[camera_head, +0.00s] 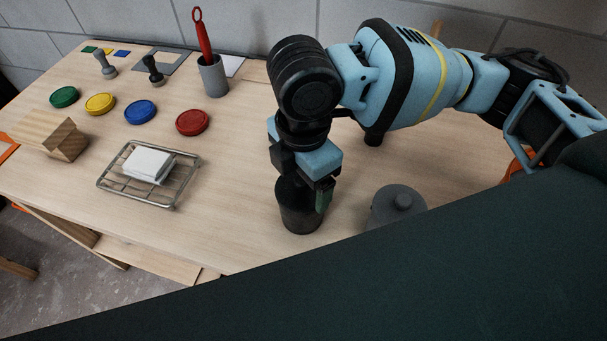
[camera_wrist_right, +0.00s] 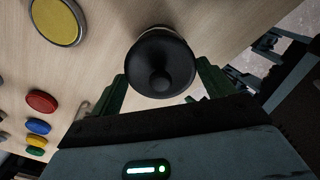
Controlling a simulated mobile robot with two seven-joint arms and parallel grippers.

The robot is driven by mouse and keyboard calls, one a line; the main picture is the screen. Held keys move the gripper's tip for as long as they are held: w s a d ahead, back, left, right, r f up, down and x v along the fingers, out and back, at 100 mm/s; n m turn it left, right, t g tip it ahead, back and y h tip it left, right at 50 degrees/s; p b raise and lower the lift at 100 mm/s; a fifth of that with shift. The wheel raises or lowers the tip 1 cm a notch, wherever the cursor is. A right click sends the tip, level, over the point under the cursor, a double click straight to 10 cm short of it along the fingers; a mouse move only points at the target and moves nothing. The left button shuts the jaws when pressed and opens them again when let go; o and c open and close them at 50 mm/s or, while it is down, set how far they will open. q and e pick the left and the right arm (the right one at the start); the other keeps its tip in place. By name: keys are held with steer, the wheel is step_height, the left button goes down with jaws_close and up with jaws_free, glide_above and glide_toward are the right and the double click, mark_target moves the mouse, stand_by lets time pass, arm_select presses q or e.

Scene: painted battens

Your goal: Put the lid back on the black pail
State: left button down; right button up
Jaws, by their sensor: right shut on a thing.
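The black pail (camera_head: 301,216) stands on the wooden table, below my right gripper (camera_head: 304,190). In the right wrist view, the round black lid (camera_wrist_right: 164,57) with its ball knob lies between the two green fingers of my right gripper (camera_wrist_right: 161,72). The gripper is shut on the lid. In the head view the gripper covers the pail's top, so I cannot tell whether the lid rests on the rim or is just above it. My left gripper is not in view.
A grey lidded pot (camera_head: 397,206) stands right of the pail. A wire rack (camera_head: 184,187) with a white block (camera_head: 148,164), several coloured discs and a grey cup (camera_head: 213,77) are to the left. A yellow-topped round thing (camera_wrist_right: 56,20) shows in the wrist view.

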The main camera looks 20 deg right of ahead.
stand_by(0.3)
steer(key=o, duration=0.9)
steer(key=shift+r+p, duration=0.8)
steer(key=shift+r, duration=0.45)
steer(key=shift+r+p, duration=0.35)
steer(key=shift+r, duration=0.9)
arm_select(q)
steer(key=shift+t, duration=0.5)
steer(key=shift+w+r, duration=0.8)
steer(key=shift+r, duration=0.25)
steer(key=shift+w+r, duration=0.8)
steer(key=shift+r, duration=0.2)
arm_select(e)
steer(key=shift+r, duration=1)
steer(key=shift+c, duration=0.3)
jaws_close()
